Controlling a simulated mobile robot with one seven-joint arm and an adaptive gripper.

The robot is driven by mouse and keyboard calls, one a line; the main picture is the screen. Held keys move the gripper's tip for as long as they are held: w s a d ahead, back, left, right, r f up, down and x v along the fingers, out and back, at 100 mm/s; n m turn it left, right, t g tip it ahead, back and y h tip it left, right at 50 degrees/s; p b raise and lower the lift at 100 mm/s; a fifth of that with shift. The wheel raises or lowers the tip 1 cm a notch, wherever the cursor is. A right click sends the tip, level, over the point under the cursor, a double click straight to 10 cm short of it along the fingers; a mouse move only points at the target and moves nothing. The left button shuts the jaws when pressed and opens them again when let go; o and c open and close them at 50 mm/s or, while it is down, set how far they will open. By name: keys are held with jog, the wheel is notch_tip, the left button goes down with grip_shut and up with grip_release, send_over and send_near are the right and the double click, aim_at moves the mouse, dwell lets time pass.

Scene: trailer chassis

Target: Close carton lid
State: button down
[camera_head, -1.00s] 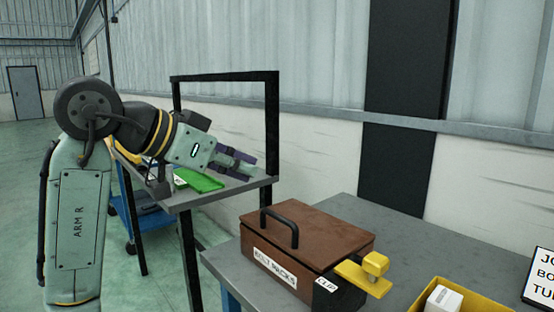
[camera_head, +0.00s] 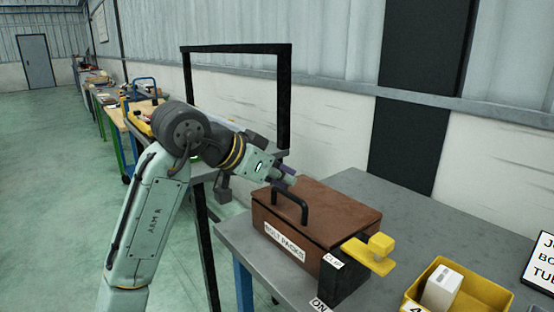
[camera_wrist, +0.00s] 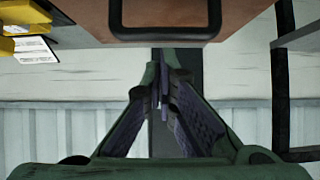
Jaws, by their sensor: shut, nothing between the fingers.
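The carton is a brown box (camera_head: 312,254) labelled "BOLT PACKS" on the grey bench. Its brown lid (camera_head: 335,212) lies over the top and carries a black arched handle (camera_head: 290,203). A yellow clip (camera_head: 370,252) sticks out at the carton's right end, beside a "CLIP" label. My gripper (camera_head: 288,177) is shut and empty, near the carton's back left corner. In the wrist view, the gripper's fingertips (camera_wrist: 162,85) point at the brown lid (camera_wrist: 215,15) and its black handle (camera_wrist: 166,32). I cannot tell whether the fingers touch the carton.
A yellow bin (camera_head: 480,297) with a white box (camera_head: 442,287) stands right of the carton. A sign (camera_head: 542,265) is at the far right. A black frame (camera_head: 284,100) rises behind my arm. The grey bench (camera_head: 375,190) is clear behind the carton.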

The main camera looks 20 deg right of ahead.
jog(key=shift+d+f, duration=0.1)
jog(key=shift+f, duration=0.3)
jog(key=shift+f, duration=0.1)
jog(key=f+b, duration=0.1)
jog(key=h+b, duration=0.1)
jog(key=shift+a+f+b, duration=0.25)
jog(key=shift+f+b, duration=0.1)
jog(key=shift+f, duration=0.05)
